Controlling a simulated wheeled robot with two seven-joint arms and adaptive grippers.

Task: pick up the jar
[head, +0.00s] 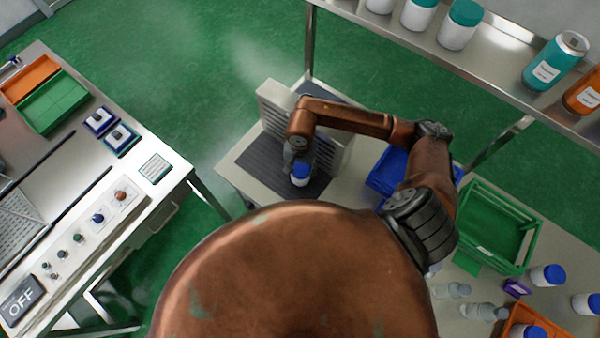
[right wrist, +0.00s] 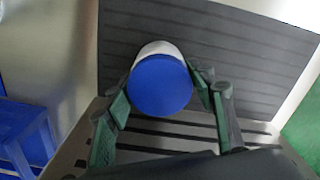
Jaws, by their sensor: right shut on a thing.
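The jar, white with a blue lid (head: 300,172), is on or just above a dark ribbed mat (head: 258,165) on the sleeve applicator in the head view. In the right wrist view its blue lid (right wrist: 160,86) faces the camera, with a little of the white body (right wrist: 160,48) behind it. My right gripper (head: 298,160) is at the jar. In the right wrist view its two green-padded fingers (right wrist: 168,100) are shut on the jar from both sides. I cannot tell whether the jar's base touches the mat. My left gripper is not in view.
A pale slatted panel (head: 275,108) stands beside the mat. A blue bin (head: 385,172) and a green crate (head: 497,225) are to the right. More blue-lidded jars (head: 548,275) and clear bottles (head: 484,312) stand at lower right. A control bench (head: 150,140) is at left.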

